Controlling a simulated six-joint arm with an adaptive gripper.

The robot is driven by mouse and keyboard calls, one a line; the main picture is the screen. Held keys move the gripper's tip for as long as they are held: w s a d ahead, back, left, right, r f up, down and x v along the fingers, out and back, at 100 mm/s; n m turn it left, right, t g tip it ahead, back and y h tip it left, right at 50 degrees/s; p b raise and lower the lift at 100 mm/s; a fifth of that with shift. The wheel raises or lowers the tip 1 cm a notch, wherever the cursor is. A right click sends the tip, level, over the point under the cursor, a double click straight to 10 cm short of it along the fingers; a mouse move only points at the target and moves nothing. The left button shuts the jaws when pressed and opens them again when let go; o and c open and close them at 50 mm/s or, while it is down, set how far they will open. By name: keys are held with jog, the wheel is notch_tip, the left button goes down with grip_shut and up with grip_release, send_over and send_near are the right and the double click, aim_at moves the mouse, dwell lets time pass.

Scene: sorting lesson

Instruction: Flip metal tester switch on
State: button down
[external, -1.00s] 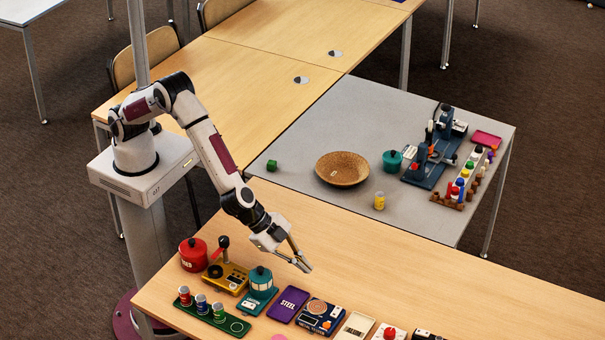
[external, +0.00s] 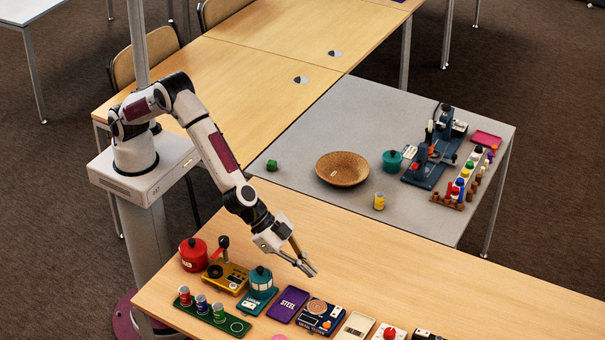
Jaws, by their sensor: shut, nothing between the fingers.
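The metal tester (external: 320,317) is a dark blue box near the front of the wooden table. It has a round brown disc on top and small pale parts at its right side. Its switch is too small to tell its position. My gripper (external: 312,271) is shut and empty. It points down and to the right, above the table and behind the tester in the picture, apart from it.
A purple plate marked STEEL (external: 289,304) lies left of the tester, and a cream box (external: 355,327) stands right of it. A teal pot (external: 261,279), yellow device (external: 228,277) and red pot (external: 193,253) stand further left. The table (external: 420,285) behind this row is clear.

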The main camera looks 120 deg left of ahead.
send_over(341, 309)
jog(key=s+d, duration=0.1)
jog(key=s, duration=0.2)
jog(key=shift+w+f, duration=0.15)
jog(key=shift+f, duration=3.25)
jog(key=shift+a+f, duration=0.15)
jog(key=shift+f, duration=0.9)
jog(key=shift+a+f, duration=0.1)
jog(key=shift+f, duration=0.9)
jog(key=shift+a+f, duration=0.1)
